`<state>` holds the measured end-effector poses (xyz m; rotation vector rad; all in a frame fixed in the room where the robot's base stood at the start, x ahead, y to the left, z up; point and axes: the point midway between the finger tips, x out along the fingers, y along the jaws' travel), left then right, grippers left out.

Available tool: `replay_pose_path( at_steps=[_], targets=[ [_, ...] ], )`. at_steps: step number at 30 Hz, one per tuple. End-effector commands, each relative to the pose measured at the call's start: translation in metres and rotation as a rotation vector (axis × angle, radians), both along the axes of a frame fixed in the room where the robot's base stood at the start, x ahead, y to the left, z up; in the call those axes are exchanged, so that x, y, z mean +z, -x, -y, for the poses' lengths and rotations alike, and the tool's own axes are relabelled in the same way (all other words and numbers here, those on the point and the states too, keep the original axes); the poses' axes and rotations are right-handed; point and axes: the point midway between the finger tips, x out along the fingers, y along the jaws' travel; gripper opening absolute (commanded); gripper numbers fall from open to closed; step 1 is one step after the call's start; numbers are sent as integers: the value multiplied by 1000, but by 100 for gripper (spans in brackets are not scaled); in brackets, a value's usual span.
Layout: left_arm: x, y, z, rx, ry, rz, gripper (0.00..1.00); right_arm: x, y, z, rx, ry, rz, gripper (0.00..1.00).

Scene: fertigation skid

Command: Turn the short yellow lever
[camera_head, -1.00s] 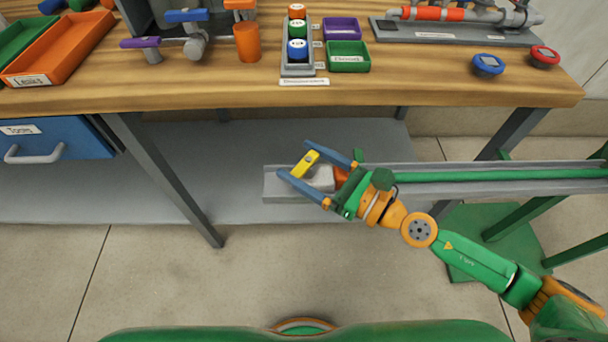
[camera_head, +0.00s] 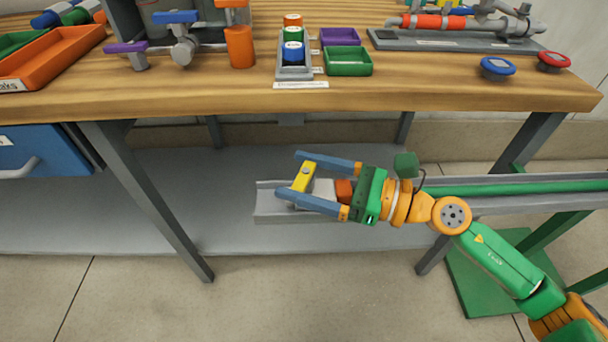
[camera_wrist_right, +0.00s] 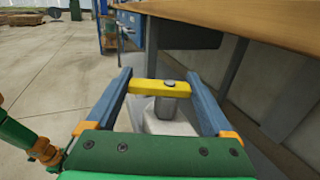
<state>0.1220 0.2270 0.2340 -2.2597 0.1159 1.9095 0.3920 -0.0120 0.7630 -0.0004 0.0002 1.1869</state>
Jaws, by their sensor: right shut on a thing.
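The short yellow lever (camera_head: 303,177) sits on a grey post above a pale block (camera_head: 322,190) at the left end of a grey rail (camera_head: 268,208). In the right wrist view the lever spans most of the gap between the fingers. My left gripper is not in view.
The wooden workbench (camera_head: 200,98) stands behind, with a grey lower shelf (camera_head: 190,170) and dark legs. The bench carries trays, a purple lever (camera_head: 127,47) and a blue lever (camera_head: 176,17). A green pipe (camera_head: 520,188) runs right along the rail. Open floor lies in front.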

Motion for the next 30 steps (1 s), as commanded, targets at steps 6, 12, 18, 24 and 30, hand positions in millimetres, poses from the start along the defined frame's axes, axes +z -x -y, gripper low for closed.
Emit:
replay_pose_path(
  at_steps=[6, 12, 18, 24, 30],
  targets=[
    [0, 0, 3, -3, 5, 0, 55, 0, 0, 0, -1, -1, -1, 100],
    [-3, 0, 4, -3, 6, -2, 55, -2, 1, 4, -4, 0, -1, 100],
    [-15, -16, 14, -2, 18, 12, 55, -6, 13, 34, -5, 2, -4, 100],
    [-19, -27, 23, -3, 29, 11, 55, -4, 23, 59, -4, 0, -4, 100],
    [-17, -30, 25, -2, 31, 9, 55, 0, 27, 66, -1, 0, 0, 100]
  ],
)
